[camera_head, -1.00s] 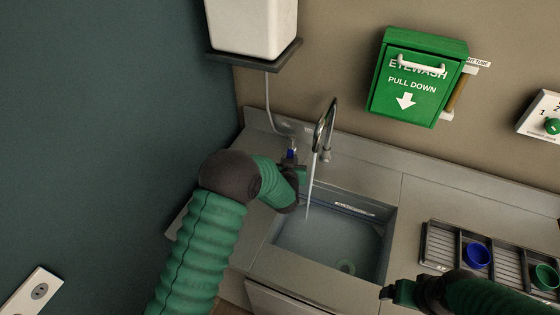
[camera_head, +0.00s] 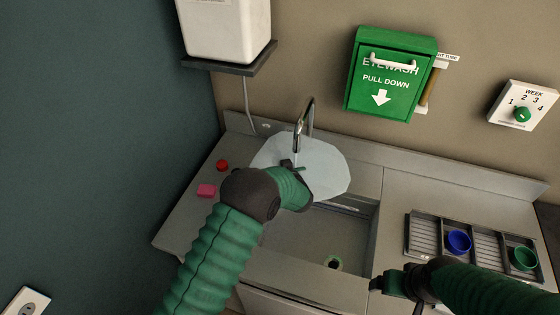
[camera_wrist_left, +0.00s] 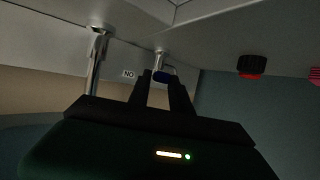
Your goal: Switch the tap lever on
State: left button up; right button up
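The tap spout (camera_head: 304,122) is a tall curved metal pipe behind the sink (camera_head: 310,250); it also shows in the left wrist view (camera_wrist_left: 97,62). My left gripper (camera_head: 291,166) is at the tap, just below the spout. In the left wrist view its two fingers (camera_wrist_left: 160,82) are apart, with the lever seen between or just beyond their tips; contact is unclear. My arm hides the lever in the head view. My right gripper (camera_head: 385,283) is low right; its fingers are unclear.
A pale bluish shape (camera_head: 325,168) spreads around the spout; I cannot tell whether it is water. A red knob (camera_head: 222,165) and pink block (camera_head: 207,191) lie left. A tray (camera_head: 409,238) with blue (camera_head: 458,242) and green cups (camera_head: 523,259) is right.

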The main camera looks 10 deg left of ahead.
pick_arm(q)
jog(key=o, duration=0.3)
jog(key=shift+w+d, duration=0.1)
jog(key=shift+w, duration=0.05)
jog(key=shift+o, duration=0.2)
jog(key=b+v, duration=0.1)
jog(key=v, duration=1.5)
jog(key=shift+s+d, duration=0.2)
jog(key=shift+s, duration=0.15)
jog(key=shift+r, duration=0.1)
